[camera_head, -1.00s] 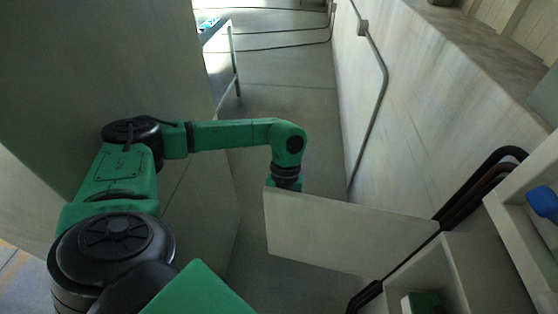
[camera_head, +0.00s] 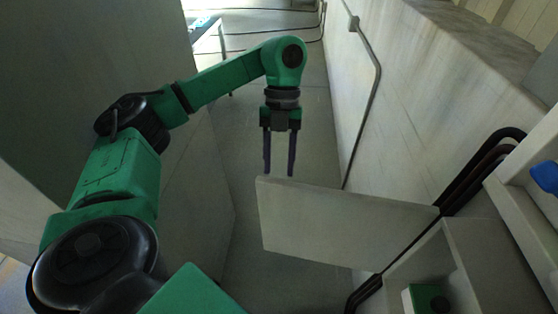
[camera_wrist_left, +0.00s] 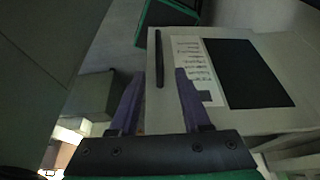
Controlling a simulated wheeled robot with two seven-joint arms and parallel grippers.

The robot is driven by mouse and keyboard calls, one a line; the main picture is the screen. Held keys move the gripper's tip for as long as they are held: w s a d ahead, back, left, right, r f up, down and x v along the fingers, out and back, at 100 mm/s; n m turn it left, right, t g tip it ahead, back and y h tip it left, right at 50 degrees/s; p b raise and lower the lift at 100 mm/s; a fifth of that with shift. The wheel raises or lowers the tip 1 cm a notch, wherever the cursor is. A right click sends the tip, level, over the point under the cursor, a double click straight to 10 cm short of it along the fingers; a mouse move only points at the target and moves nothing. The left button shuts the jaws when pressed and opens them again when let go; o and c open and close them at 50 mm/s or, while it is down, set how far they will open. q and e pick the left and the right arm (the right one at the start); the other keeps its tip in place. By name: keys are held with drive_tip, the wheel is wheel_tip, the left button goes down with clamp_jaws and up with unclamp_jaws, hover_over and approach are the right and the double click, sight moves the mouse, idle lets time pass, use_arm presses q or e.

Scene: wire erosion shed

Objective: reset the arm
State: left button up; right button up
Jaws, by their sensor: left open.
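My left gripper (camera_head: 279,165) hangs from the green left arm in the middle of the head view, fingers pointing down the picture. Its two dark fingers are apart with nothing between them. They end just above the upper left edge of a pale panel (camera_head: 340,225) in that view. In the left wrist view the open purple fingers (camera_wrist_left: 155,82) show at the bottom. Beyond them is a pale surface with a dark rod (camera_wrist_left: 159,58), a printed sheet (camera_wrist_left: 195,65) and a black rectangle (camera_wrist_left: 245,74). My right gripper is not in view.
A tall grey block (camera_head: 90,60) stands close on the left. A pale wall (camera_head: 420,90) with a conduit (camera_head: 374,100) runs along the right. Dark hoses (camera_head: 470,185) and a white shelf unit (camera_head: 515,215) with a blue item (camera_head: 545,176) are at lower right. Bare floor lies between.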

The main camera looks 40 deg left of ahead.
use_arm(q)
drive_tip(key=shift+a+r, duration=0.1)
drive_tip(key=shift+r, duration=0.3)
drive_tip(key=shift+w, duration=0.1)
